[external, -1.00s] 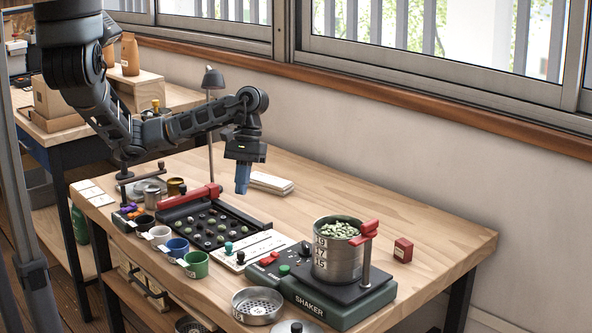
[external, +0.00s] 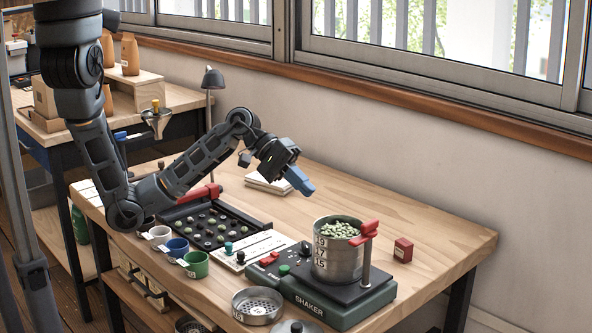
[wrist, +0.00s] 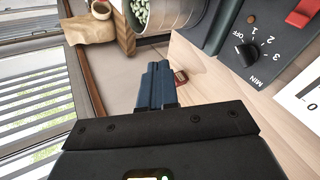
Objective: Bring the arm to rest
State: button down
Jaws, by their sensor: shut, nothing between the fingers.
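My gripper (external: 300,181) is in the air above the middle of the wooden table (external: 400,210), tilted down to the right. Its blue fingers are shut with nothing between them. It also shows in the wrist view (wrist: 156,83), fingers together. My arm bends low over the table's left end and hides some small items there. The gripper is apart from everything, behind and left of the shaker (external: 335,306).
A sieve stack (external: 338,262) with green beans stands on the shaker under a red clamp. A black bean tray (external: 208,222), several cups and a small red box (external: 403,250) stand on the table. The table's back right is clear.

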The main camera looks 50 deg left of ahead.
jog(key=s+a+f+n+t+y, duration=0.2)
jog(key=s+a+f+t+y, duration=0.2)
jog(key=s+a+t, duration=0.3)
jog(key=s+a+f+n+t+y, duration=0.2)
jog(key=s+a+f+t+y, duration=0.25)
jog(key=s+a, duration=0.35)
jog(key=s+a+r+m+y, duration=0.1)
jog(key=s+a+m, duration=0.1)
jog(key=s+a, duration=0.2)
jog(key=s+a+r+m+t+y, duration=0.1)
jog(key=s+a+r+m, duration=0.1)
jog(key=s+a, duration=0.3)
jog(key=s+a+r+m+y, duration=0.1)
jog(key=s+a+r+m, duration=0.1)
jog(key=s+a+m, duration=0.2)
jog(key=shift+s+a, duration=0.2)
jog(key=shift+a, duration=0.15)
jog(key=shift+m, duration=0.3)
dwell(1.3)
